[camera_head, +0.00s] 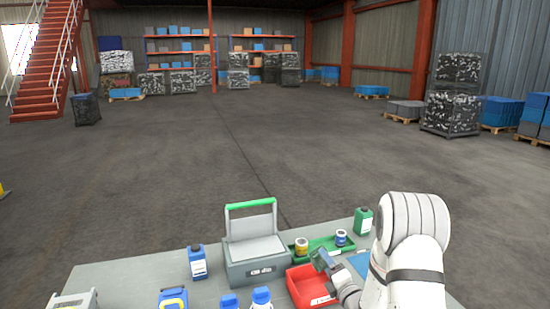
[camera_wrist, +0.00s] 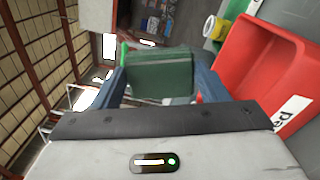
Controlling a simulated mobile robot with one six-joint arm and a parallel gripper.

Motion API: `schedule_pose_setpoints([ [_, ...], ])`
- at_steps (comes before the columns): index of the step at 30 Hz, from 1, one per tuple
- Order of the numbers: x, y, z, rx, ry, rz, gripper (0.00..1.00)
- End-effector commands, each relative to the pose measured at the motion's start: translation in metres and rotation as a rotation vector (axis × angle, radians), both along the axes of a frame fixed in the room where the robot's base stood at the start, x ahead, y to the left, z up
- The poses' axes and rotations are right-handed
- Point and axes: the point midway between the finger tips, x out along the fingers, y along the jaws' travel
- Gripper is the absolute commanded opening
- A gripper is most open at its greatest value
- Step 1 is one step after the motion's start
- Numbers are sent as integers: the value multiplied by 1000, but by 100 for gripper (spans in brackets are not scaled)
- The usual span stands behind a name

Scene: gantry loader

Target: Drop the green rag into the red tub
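The red tub (camera_head: 296,289) stands on the grey table, and its wall fills the right side of the wrist view (camera_wrist: 262,62). My gripper (camera_head: 327,265) is above the tub's right part in the head view. The green rag (camera_wrist: 160,77) is between the two dark blue fingers, which appear to press on both its sides. In the head view the rag (camera_head: 319,258) is a small dark green patch at the fingertips. The tub's right side is partly hidden behind my arm.
A grey toolbox (camera_head: 255,265) with a green handle stands left of the tub. A green tray (camera_head: 321,246) with two small cans is behind it. A green bottle (camera_head: 363,221) stands at the back edge, and blue bottles (camera_head: 197,262) stand to the left.

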Motion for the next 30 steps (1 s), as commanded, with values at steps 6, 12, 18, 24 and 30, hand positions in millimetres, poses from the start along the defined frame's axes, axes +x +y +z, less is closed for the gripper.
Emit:
schedule_pose_setpoints([
  [6,0,0,0,0,-1,0,84],
  [12,0,1,0,0,-1,1,93],
  [18,-4,-1,-1,0,0,1,93],
  [24,-32,-13,-4,1,1,-1,93],
  [30,-60,-24,-5,1,1,-2,93],
])
